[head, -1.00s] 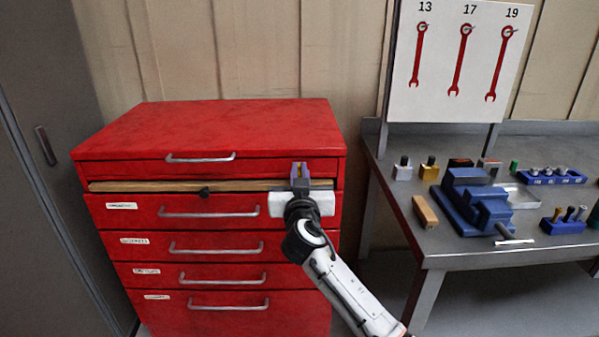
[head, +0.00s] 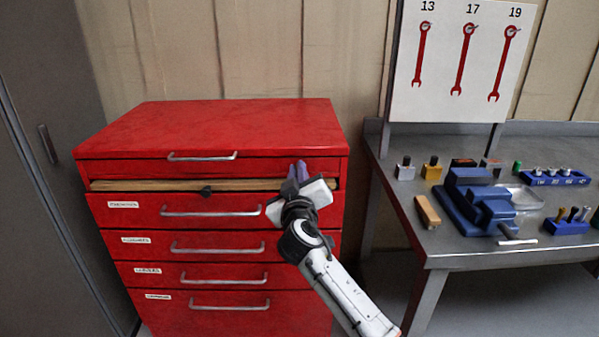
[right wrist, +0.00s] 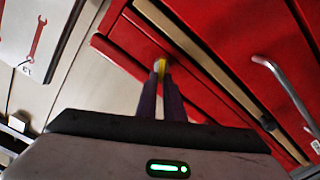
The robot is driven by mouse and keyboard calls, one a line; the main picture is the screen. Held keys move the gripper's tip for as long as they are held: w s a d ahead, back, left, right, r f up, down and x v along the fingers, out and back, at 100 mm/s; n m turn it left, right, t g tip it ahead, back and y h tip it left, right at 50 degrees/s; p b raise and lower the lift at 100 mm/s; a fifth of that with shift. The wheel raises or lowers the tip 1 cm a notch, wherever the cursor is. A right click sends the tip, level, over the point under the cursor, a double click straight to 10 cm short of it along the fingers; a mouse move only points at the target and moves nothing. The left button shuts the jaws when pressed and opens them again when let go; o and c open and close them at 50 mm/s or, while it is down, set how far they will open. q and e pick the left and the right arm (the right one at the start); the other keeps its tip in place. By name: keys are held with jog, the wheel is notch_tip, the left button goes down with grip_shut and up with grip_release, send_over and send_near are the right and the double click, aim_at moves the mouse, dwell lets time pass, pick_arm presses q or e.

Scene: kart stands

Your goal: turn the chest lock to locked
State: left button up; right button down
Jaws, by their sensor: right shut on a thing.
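The red tool chest (head: 225,127) stands against the wall, with several drawers below its top. My right gripper (head: 298,172) is at the upper right of the chest's front, its wrist rolled. In the right wrist view, its two purple fingers (right wrist: 160,82) are shut on the chest lock (right wrist: 160,65), a small piece with yellow and silver showing between the fingertips. Most of the lock is hidden by the fingers, so I cannot tell which position it points to. My left gripper is not in view.
A wooden strip (head: 150,185) with a dark knob (head: 206,191) runs across the chest's front. Metal drawer handles (head: 210,211) stick out below. A workbench (head: 470,258) with a blue vise (head: 480,205) is at right. A grey cabinet (head: 45,190) is at left.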

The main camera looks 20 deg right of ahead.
jog(key=n, duration=0.4)
jog(key=n+p, duration=0.1)
jog(key=n, duration=0.1)
jog(key=shift+w+a+f+n, duration=0.1)
jog(key=shift+a+f+n, duration=0.2)
jog(key=shift+f, duration=0.05)
jog(key=shift+a+f+n+p, duration=0.15)
jog(key=shift+n+p, duration=0.1)
jog(key=shift+n, duration=0.6)
jog(key=shift+d+f+n+p, duration=0.1)
jog(key=shift+n+p, duration=0.15)
jog(key=shift+n, duration=0.65)
jog(key=shift+a+f+n+p, duration=0.15)
jog(key=shift+n+p, duration=0.1)
jog(key=shift+n, duration=0.6)
jog(key=shift+d, duration=0.1)
jog(key=c, duration=1.9)
grip_release()
jog(key=shift+o, duration=0.2)
